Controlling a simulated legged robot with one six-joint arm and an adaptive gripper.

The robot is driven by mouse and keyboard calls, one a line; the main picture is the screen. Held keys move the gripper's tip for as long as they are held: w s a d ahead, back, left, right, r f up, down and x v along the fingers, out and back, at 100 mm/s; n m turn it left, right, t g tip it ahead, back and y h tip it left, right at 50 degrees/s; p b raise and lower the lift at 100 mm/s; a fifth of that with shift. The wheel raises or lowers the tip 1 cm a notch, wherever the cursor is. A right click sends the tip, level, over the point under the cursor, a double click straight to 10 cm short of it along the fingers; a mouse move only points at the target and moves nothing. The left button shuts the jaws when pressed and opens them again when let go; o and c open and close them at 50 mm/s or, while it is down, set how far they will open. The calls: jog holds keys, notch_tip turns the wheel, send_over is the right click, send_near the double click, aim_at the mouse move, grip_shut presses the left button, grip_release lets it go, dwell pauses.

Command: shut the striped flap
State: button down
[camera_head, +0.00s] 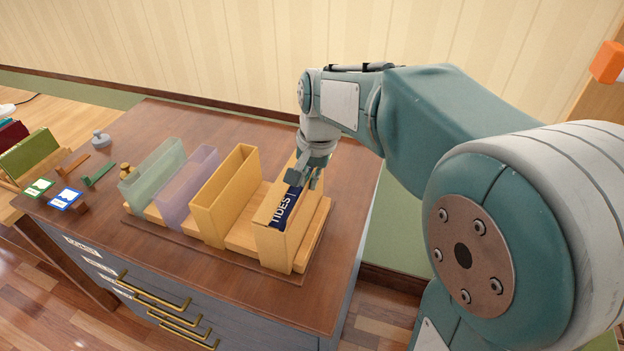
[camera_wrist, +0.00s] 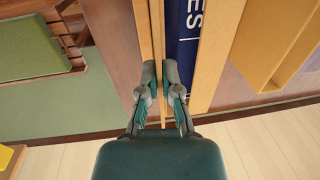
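I cannot make out a striped flap in either view. My gripper (camera_head: 304,180) points down over the rightmost wooden slot box (camera_head: 274,248) on the cabinet. A dark blue book with white letters reading TIDES (camera_head: 286,208) stands in that box. In the wrist view my gripper (camera_wrist: 161,78) has its two fingers a small gap apart, with a thin tan wooden panel edge (camera_wrist: 157,25) showing between them. The blue book (camera_wrist: 183,30) lies just right of that edge. Whether the fingers press on the panel is unclear. My gripper hides part of the box's far end.
The brown cabinet top (camera_head: 345,190) also carries a yellow slot box (camera_head: 222,205), a purple one (camera_head: 188,185) and a green one (camera_head: 152,175) to the left. Small cards (camera_head: 65,199) lie at the far left. Brass drawer handles (camera_head: 160,292) stick out in front.

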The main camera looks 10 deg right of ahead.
aim_at(296, 193)
jog(key=g+h, duration=0.2)
jog(key=h, duration=0.1)
jog(key=w+a+g+h, duration=0.1)
jog(key=g+h, duration=0.1)
jog(key=h, duration=0.1)
jog(key=a+f+g+h, duration=0.1)
jog(key=g+h, duration=0.1)
jog(key=h, duration=0.1)
jog(key=shift+w+a+f+g+h, duration=0.1)
jog(key=shift+w+a+g+h, duration=0.2)
jog(key=shift+h, duration=0.1)
dwell(0.4)
